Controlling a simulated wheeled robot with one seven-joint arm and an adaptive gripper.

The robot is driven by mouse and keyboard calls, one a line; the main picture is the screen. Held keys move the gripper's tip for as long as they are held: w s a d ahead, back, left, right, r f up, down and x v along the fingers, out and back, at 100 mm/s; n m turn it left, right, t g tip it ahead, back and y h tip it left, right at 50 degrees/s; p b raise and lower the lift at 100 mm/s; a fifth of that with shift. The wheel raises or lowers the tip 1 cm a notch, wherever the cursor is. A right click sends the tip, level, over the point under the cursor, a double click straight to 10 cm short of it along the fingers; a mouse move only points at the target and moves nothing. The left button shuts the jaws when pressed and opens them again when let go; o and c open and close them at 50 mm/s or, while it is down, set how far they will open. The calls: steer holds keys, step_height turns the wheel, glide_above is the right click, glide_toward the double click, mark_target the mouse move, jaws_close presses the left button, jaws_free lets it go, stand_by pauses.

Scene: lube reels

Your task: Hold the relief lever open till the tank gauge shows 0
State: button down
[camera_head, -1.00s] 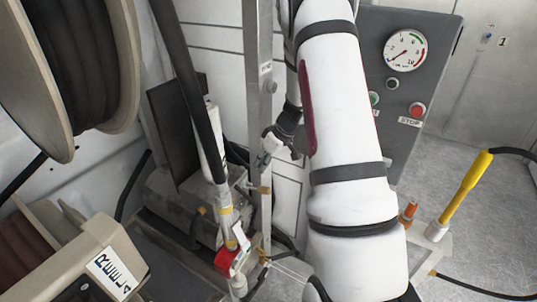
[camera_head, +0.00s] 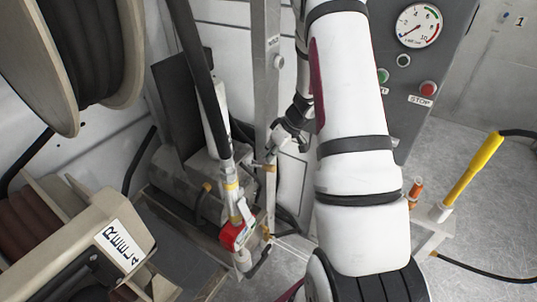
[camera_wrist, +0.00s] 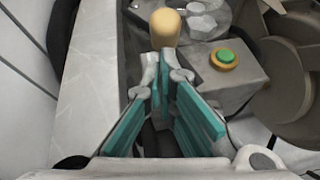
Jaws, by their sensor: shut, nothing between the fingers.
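My gripper (camera_head: 273,150) is beside the upright metal post in the head view, just above a small tan-tipped lever (camera_head: 270,168) near the pump. In the wrist view its teal fingers (camera_wrist: 165,78) are shut and empty. A tan rounded knob (camera_wrist: 165,27) lies straight ahead of the fingertips; contact cannot be told. I cannot tell for sure that this is the relief lever. A round white gauge (camera_head: 418,25) is on the grey panel; its needle points lower left, near the low end, too small to read exactly.
The grey panel has a green button (camera_head: 383,76) and a red stop button (camera_head: 428,89). A red-handled valve (camera_head: 235,236) is on the hose below. A yellow-handled wand (camera_head: 472,170) stands at right. A green button (camera_wrist: 224,56) shows in the wrist view.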

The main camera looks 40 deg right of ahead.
steer(key=shift+s+d+f+t+b, duration=0.1)
steer(key=shift+s+f+t+b, duration=0.25)
steer(key=shift+b, duration=1.15)
steer(key=shift+f+b, duration=0.1)
steer(key=shift+b, duration=0.5)
steer(key=f+t+b, duration=0.1)
steer(key=b, duration=0.6)
steer(key=s+f+t+y+b, duration=0.1)
steer(key=t+b, duration=0.1)
steer(key=b, duration=0.6)
steer(key=s+d+f+t+y+b, duration=0.1)
steer(key=f+b, duration=0.1)
steer(key=b, duration=0.5)
steer(key=shift+s, duration=0.15)
steer(key=shift+a+r, duration=0.1)
steer(key=shift+r, duration=0.05)
stand_by(3.4)
